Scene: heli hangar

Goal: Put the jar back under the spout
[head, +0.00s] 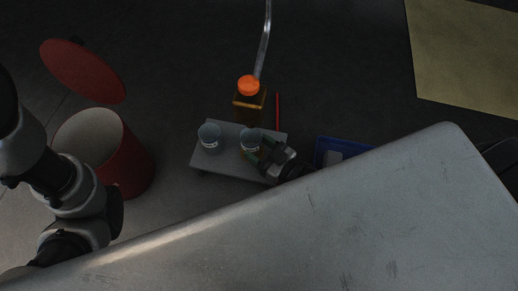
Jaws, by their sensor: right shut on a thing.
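A small grey stand (222,168) carries a jar with a bluish-grey top (209,136) at its left. A second, similar jar (250,138) with an amber lower part is at the stand's right half. My right gripper (257,151) is shut on this second jar from the right; its fingers partly cover it. I cannot tell whether this jar touches the stand. A pale, thin curved tube (264,43) rises behind the stand; I cannot tell whether it is the spout. My left arm enters at the left, but its gripper is not visible.
An amber bottle with an orange cap (248,85) stands behind the stand, beside a red rod (278,112). A red bin (128,160) with an open lid (84,71) is at left. A blue crate (322,149) is at right. A large grey panel (330,220) fills the foreground.

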